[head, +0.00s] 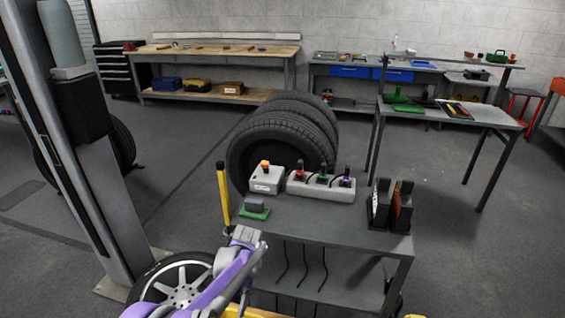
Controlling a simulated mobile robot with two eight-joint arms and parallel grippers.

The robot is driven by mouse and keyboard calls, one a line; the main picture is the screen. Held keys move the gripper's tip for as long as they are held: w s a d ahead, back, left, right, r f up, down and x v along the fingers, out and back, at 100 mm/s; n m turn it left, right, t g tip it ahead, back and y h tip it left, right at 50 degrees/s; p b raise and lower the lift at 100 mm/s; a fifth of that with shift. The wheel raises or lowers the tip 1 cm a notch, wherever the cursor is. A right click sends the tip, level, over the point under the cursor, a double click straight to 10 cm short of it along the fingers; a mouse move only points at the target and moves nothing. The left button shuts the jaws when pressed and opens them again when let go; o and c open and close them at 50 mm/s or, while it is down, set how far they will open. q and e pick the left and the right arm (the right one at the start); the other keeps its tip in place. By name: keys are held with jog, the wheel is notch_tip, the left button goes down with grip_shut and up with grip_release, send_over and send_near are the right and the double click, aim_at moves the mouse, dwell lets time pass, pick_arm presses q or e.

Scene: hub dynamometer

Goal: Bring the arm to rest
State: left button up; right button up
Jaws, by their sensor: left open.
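My left arm, purple and grey, reaches in from the bottom of the head view. My left gripper (245,235) is open with nothing seen between its fingers. It is at the near left corner of a grey metal cart (310,236), close to a small green base with a grey block (254,208). I cannot tell whether it touches the cart. My right gripper is not in view.
A wheel (180,283) stands below my left arm, beside a grey lift post (75,150). A yellow post (223,195) rises at the cart's left. On the cart are a box with an orange knob (267,179), a switch strip (320,187) and a dark holder (390,205). Tyres (270,150) stand behind.

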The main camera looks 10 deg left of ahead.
pick_arm(q)
jog(key=s+r+n+t+h+p, duration=0.1)
jog(key=s+r+n+t+p, duration=0.1)
jog(key=s+r, duration=0.5)
jog(key=s+r+n+t+p, duration=0.2)
jog(key=s+r, duration=0.3)
jog(key=r, duration=0.4)
jog(key=s+d+r+n+t+p, duration=0.1)
jog(key=s+n+t, duration=0.1)
jog(key=s, duration=0.4)
jog(key=s+d+r+n+t+h+p, duration=0.1)
jog(key=s+r+n+p, duration=0.1)
jog(key=s, duration=0.4)
jog(key=shift+n+t, duration=0.4)
jog(key=shift+n, duration=0.1)
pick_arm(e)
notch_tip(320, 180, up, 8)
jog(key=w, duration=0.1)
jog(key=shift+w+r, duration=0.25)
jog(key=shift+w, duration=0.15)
pick_arm(q)
jog(key=shift+d+f, duration=0.1)
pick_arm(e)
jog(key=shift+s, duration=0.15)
